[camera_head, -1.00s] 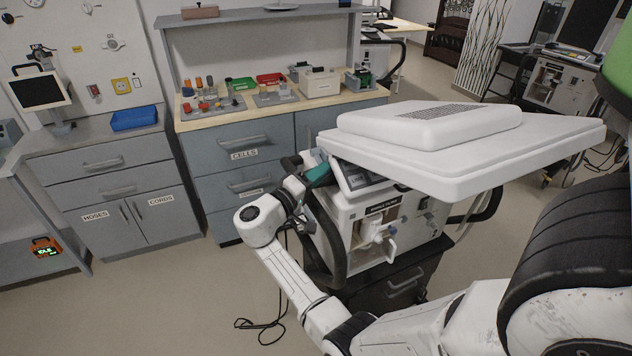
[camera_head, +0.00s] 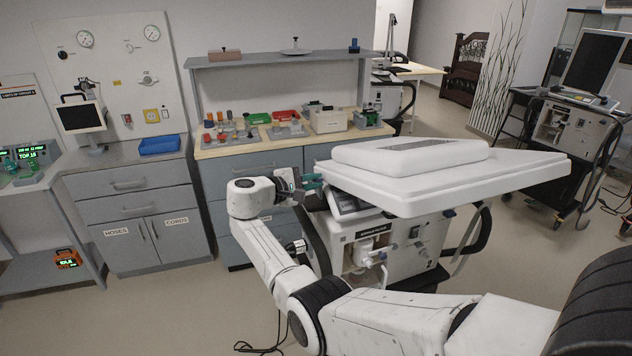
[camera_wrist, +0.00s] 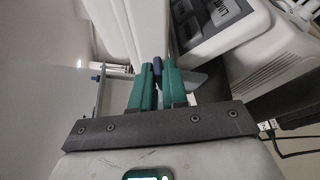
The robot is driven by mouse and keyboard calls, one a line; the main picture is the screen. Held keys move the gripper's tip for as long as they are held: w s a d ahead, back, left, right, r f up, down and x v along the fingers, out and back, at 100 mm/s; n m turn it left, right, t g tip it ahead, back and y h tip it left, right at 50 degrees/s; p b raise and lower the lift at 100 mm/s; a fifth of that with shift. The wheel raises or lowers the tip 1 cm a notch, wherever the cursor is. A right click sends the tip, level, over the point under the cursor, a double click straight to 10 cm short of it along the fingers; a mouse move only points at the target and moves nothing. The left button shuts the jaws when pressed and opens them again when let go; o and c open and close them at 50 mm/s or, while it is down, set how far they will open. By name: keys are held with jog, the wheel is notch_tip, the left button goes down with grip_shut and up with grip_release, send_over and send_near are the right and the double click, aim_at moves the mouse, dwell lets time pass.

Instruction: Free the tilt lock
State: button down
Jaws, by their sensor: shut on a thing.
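The ventilator (camera_head: 384,262) stands in the middle of the head view, with a wide white slab (camera_head: 430,189), vented on top, over it. Its small tilted screen (camera_head: 349,204) shows under the slab's left end; the wrist view shows a screen panel (camera_wrist: 212,20) at upper right. My gripper (camera_head: 316,182) reaches in at the slab's left end. In the wrist view its green fingers (camera_wrist: 158,80) are closed on a small dark blue piece (camera_wrist: 157,67), perhaps the tilt lock. Most of that piece is hidden between the fingertips, and its lock state cannot be told.
A drawer bench (camera_head: 237,150) with loose parts stands behind, and a cabinet (camera_head: 140,222) with a blue tray (camera_head: 160,145) is at left. Another ventilator cart (camera_head: 572,128) is at right. Cables lie on the floor below my arm. Floor is clear at front left.

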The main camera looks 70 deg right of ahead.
jog(key=shift+w+d+r+n+p, duration=0.15)
jog(key=shift+r+n+p, duration=0.25)
jog(key=shift+n, duration=0.1)
jog(key=shift+y, duration=0.4)
jog(key=c, duration=1.2)
grip_release()
jog(key=b+v, duration=0.2)
jog(key=v, duration=0.8)
jog(key=shift+w+a, duration=0.3)
jog(key=shift+a, duration=0.05)
